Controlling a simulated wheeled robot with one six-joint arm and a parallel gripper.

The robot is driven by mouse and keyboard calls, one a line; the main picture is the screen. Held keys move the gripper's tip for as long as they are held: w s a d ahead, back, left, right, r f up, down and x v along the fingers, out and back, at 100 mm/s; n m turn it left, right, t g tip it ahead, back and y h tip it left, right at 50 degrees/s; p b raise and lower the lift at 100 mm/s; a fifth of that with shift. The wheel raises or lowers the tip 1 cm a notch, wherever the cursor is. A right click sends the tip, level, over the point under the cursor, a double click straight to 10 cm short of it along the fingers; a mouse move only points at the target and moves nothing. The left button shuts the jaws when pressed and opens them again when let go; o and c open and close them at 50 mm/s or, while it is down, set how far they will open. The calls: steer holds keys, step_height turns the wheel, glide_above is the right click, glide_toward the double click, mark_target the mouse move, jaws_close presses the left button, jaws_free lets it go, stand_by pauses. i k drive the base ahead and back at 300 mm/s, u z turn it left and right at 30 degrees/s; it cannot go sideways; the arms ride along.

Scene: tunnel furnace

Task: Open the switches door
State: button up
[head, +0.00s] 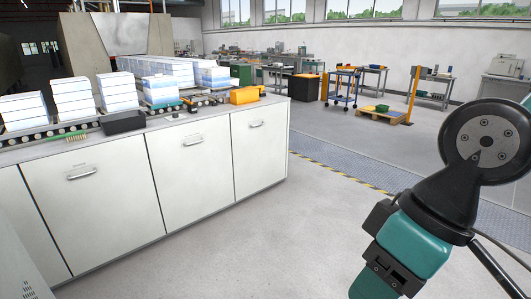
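A long white cabinet (180,185) stands at the left with several flat doors. One wide door (92,205) has a metal handle (82,173), and two more doors (187,170) (258,150) to its right have handles near their tops. All of these doors look shut. I cannot tell which door, if any, is the switches door; no label or switches show. Parts of my teal and black arm fill the right side, well apart from the cabinet. My gripper fingers do not show.
Stacks of white and blue boxes (122,92) stand on a roller conveyor along the cabinet top. A black tray (123,122) and an orange box (245,95) lie there too. Grey floor (235,235) is clear before the cabinet. Workbenches and a blue cart (342,88) stand far back.

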mark_target(258, 134)
steer(key=i, duration=3.4)
steer(key=u, duration=0.35)
steer(key=i, duration=1.1)
steer(key=u, duration=0.15)
